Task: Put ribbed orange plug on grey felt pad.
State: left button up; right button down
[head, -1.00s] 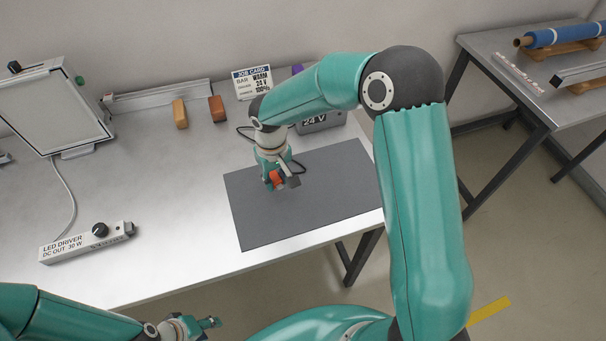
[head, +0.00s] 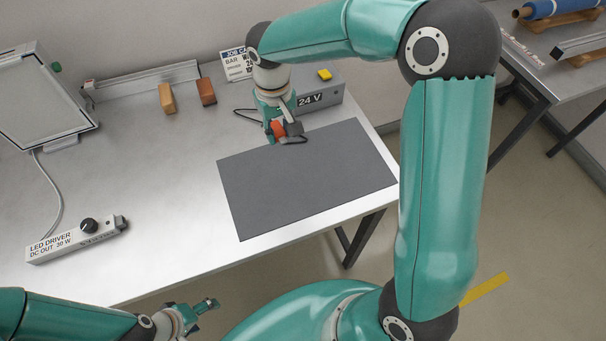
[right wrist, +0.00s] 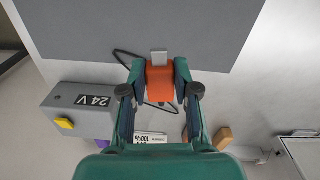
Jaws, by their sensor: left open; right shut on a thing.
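The ribbed orange plug (head: 278,131) is between the fingers of my right gripper (head: 283,137), which is shut on it. In the right wrist view the plug (right wrist: 160,84) has a pale metal end pointing at the grey felt pad (right wrist: 120,30). The plug appears across the pad's edge there; its height above the bench is unclear. In the head view the grey felt pad (head: 310,185) lies flat and bare on the bench, with my right gripper at its far edge. My left gripper (head: 209,304) is open and empty, low in front of the bench.
A grey 24 V box (head: 318,95) with a yellow button stands behind the pad; a black cable loops near the plug. An LED driver (head: 75,240) lies left. The bench between is clear.

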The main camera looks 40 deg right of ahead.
notch_tip(320, 180, up, 8)
jog(key=m+b, duration=0.1)
jog(key=b, duration=0.2)
send_over(306, 172)
jog(key=shift+m, duration=0.3)
notch_tip(306, 172, down, 20)
jog(key=shift+r+p, duration=0.25)
jog(key=shift+p, duration=0.4)
pick_arm(q)
notch_tip(306, 172, down, 3)
jog(key=shift+r, duration=0.1)
pick_arm(e)
jog(key=c, duration=0.9)
grip_release()
jog(key=shift+o, duration=0.2)
